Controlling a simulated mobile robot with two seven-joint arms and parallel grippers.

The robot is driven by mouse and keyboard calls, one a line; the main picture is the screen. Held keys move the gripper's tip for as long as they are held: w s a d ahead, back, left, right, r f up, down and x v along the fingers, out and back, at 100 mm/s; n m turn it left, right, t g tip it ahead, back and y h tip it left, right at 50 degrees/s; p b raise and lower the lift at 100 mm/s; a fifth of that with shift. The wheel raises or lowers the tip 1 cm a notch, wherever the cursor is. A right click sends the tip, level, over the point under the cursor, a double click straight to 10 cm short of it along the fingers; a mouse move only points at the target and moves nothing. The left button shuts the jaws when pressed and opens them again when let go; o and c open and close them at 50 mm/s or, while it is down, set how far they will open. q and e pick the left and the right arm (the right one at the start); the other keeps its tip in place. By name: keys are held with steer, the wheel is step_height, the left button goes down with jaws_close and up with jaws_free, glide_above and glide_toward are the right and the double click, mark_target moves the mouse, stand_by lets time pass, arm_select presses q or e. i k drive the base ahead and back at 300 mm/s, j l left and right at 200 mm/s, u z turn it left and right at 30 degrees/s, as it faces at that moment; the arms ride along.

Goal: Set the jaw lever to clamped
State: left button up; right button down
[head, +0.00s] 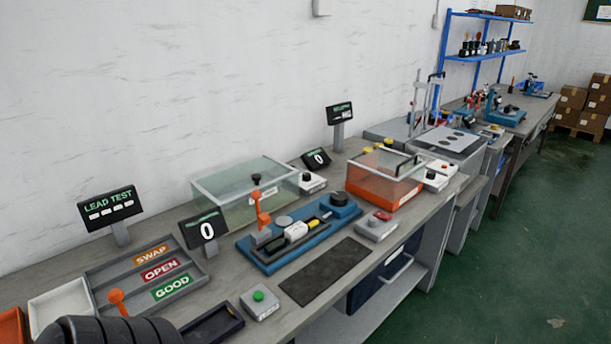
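An orange lever (262,211) with a round knob stands nearly upright at the left end of a blue fixture (256,262) on the bench. It looks like the jaw lever, but no label on it can be read. A white and yellow part (296,231) lies in a dark holder on the fixture, beside a black knob (339,199). A second orange knob (117,297) stands at the front left. Neither of my grippers shows. A black ribbed piece at the bottom left seems to be part of my own arm.
A green button box (259,303) and a dark mat (326,270) lie in front of the fixture. A clear-walled tank (236,207) stands behind it, an orange bin (377,182) to the right. A labelled sorting tray (190,307) lies left.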

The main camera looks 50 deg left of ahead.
mark_target(263, 219)
steer(key=i, duration=2.1)
steer(key=u, duration=3.95)
